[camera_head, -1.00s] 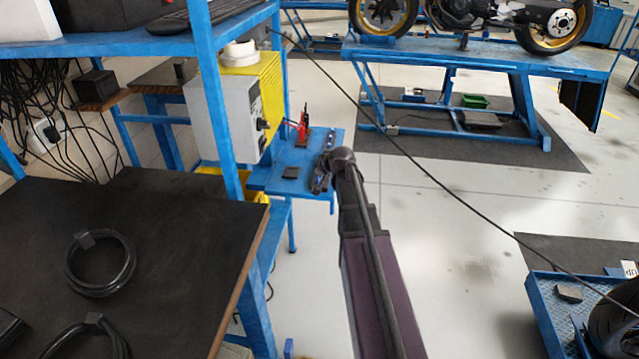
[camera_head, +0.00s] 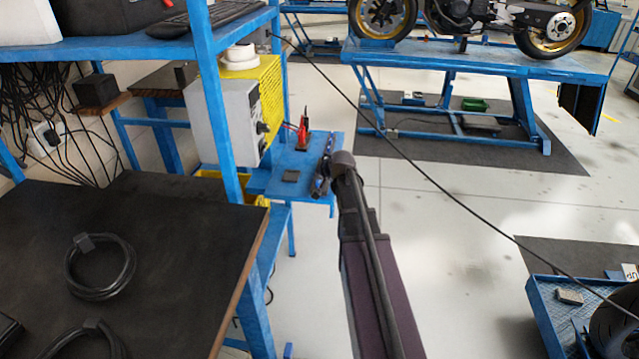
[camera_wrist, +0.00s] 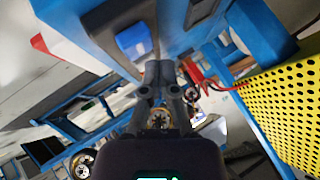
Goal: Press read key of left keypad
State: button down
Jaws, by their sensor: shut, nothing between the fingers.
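No keypad with readable keys shows for certain. A small blue shelf (camera_head: 262,182) carries a flat dark pad (camera_head: 291,175); a dark flat piece also shows in the wrist view (camera_wrist: 203,10). A black device with a blue face (camera_wrist: 132,40) lies on the blue surface in the wrist view; I cannot tell whether it is a keypad. My gripper (camera_head: 321,183) is at the shelf's right edge, partly hidden by my wrist. In the wrist view my gripper (camera_wrist: 162,78) has its fingers together, with nothing between them. I cannot tell whether it touches anything.
A grey control box (camera_head: 225,122) and yellow perforated panel (camera_head: 270,90) stand left of the shelf, near a blue post (camera_head: 212,90). Red-handled tools (camera_head: 303,130) stand at the shelf's back. A black-topped bench (camera_head: 165,260) is at left.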

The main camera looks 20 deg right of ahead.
aim_at(320, 183)
jog(key=shift+f+b, duration=0.95)
dwell(1.6)
jog(key=shift+r, duration=0.15)
jog(key=shift+r+p, duration=0.8)
jog(key=shift+p, duration=0.15)
jog(key=shift+r, duration=0.1)
jog(key=shift+r+p, duration=2.45)
jog(key=shift+p, duration=0.05)
jog(key=s+a+r+n+g+p, duration=0.3)
jog(key=s+a+n+g+p, duration=0.5)
jog(key=s+a, duration=1.4)
jog(key=s+g, duration=0.1)
jog(key=s, duration=0.2)
jog(key=shift+s+a+n+p, duration=0.25)
jog(key=shift+a+n+p, duration=0.05)
jog(key=shift+a+p, duration=0.1)
